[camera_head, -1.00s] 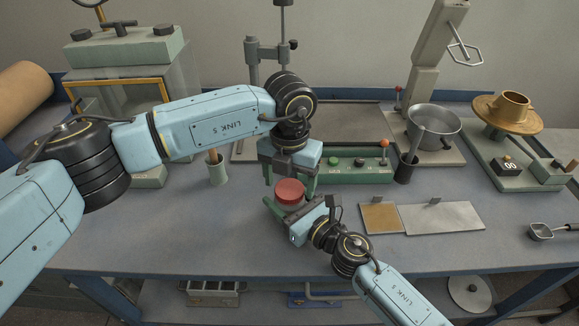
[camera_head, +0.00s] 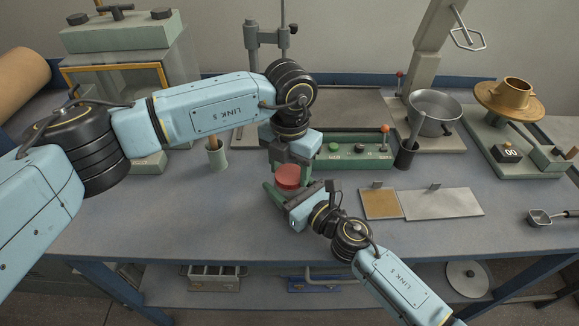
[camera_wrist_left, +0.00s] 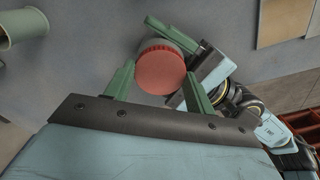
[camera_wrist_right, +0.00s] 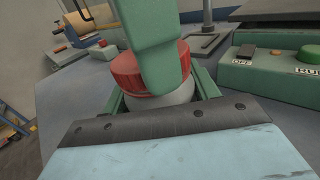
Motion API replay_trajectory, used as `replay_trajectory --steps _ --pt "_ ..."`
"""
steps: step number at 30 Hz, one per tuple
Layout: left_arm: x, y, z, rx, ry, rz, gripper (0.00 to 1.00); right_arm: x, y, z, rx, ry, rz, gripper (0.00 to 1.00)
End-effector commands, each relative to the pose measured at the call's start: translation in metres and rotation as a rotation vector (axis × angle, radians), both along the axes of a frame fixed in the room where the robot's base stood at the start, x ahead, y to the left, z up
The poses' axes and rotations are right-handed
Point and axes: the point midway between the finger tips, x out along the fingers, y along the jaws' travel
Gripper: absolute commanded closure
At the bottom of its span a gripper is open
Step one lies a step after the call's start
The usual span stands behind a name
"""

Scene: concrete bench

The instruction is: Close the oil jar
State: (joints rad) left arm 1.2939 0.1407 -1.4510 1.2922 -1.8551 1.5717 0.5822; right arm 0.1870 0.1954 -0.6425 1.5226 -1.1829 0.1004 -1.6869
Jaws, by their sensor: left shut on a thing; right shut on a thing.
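The oil jar (camera_wrist_right: 168,98) is a grey, round body under a ribbed red lid (camera_head: 288,176). The lid sits on top of the jar, and I cannot see whether it is fully tightened. My left gripper (camera_wrist_left: 160,85) comes down from above and is shut on the lid, with one green finger on each side. The lid also shows in the right wrist view (camera_wrist_right: 135,72), partly hidden by a left finger. My right gripper (camera_head: 285,195) reaches in low from the front right and is shut on the jar body, which is mostly hidden between its fingers in the head view.
A green control box (camera_head: 350,150) with a lever stands just behind the jar. A pale green cup (camera_head: 217,155) is to the left, a dark cup (camera_head: 405,155) to the right. Flat plates (camera_head: 440,204) lie at right. The bench front left of the jar is clear.

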Motion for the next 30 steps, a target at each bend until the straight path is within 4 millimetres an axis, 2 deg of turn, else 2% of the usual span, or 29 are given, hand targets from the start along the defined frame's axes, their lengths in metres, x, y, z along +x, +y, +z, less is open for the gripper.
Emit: replay_trajectory --steps 5,10,11,16,25,30 --pt "0.001 0.0 0.0 0.0 -0.001 -0.26 0.73 0.0 0.0 -0.001 -0.001 0.002 0.0 1.0" --pt "0.001 0.0 0.0 0.0 -0.001 -0.27 0.73 0.0 0.0 -0.001 -0.001 0.002 0.0 1.0" --pt "0.001 0.0 0.0 0.0 -0.001 -0.27 0.42 0.0 0.0 -0.001 -0.001 0.002 0.0 1.0" --pt "0.0 0.0 0.0 0.0 -0.001 -0.269 0.2 0.0 0.0 -0.001 -0.001 0.002 0.0 1.0" --pt "0.001 0.0 0.002 0.0 -0.001 -0.268 0.2 0.0 0.0 -0.001 -0.001 0.002 0.0 1.0" --pt "0.001 0.0 0.022 -0.002 -0.004 -0.269 0.2 0.0 0.0 -0.001 -0.001 0.002 0.0 1.0"
